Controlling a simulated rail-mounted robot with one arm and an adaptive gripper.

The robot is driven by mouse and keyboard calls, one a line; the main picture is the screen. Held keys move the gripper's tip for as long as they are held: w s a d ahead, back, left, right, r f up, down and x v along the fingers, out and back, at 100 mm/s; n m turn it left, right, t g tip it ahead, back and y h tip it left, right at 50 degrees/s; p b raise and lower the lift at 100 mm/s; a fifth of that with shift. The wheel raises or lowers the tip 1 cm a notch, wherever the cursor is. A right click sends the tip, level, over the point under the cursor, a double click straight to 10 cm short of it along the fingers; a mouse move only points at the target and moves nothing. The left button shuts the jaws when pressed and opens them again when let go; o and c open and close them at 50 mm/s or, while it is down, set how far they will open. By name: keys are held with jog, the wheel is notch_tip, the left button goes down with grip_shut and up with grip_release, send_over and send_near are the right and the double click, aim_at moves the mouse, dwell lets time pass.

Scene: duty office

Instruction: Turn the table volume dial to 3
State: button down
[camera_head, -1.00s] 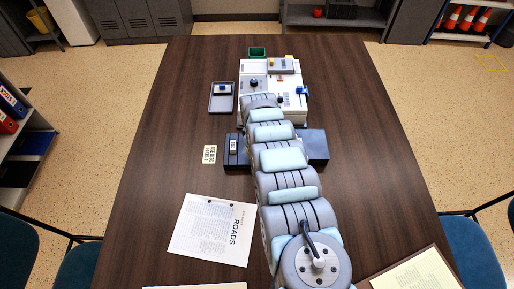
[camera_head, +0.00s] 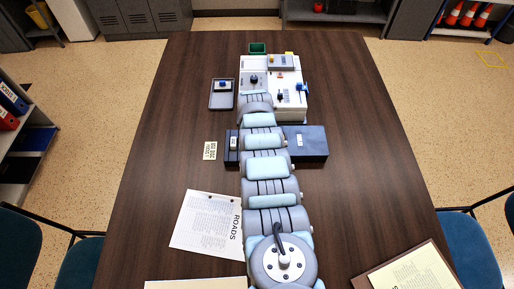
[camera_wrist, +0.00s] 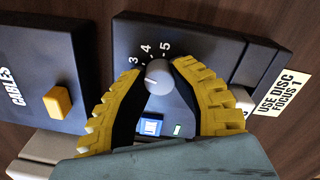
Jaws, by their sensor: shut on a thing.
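The volume dial (camera_wrist: 158,77) is a small round grey knob on a dark panel (camera_wrist: 200,35) in the wrist view. The printed numbers 3, 4 and 5 curve around its far side. The yellow padded fingers of my gripper (camera_wrist: 156,76) stand on either side of the dial and are shut on it. Which number its pointer meets is hard to tell. In the head view, my arm hides the dial and the gripper; only the dark unit's left end (camera_head: 232,158) shows.
A dark CABLES box (camera_wrist: 35,75) with a yellow button sits beside the panel; it also shows in the head view (camera_head: 312,146). Papers (camera_head: 205,225) lie nearer.

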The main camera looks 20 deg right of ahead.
jog(key=shift+m, duration=0.4)
dwell(0.5)
jog(key=c, duration=0.8)
grip_release()
jog(key=shift+w+r, duration=0.1)
jog(key=shift+r, duration=0.15)
jog(key=shift+r, duration=0.35)
jog(key=shift+a+r, duration=0.15)
jog(key=shift+r, duration=2.55)
jog(key=shift+a+r, duration=0.15)
jog(key=shift+r, duration=2.55)
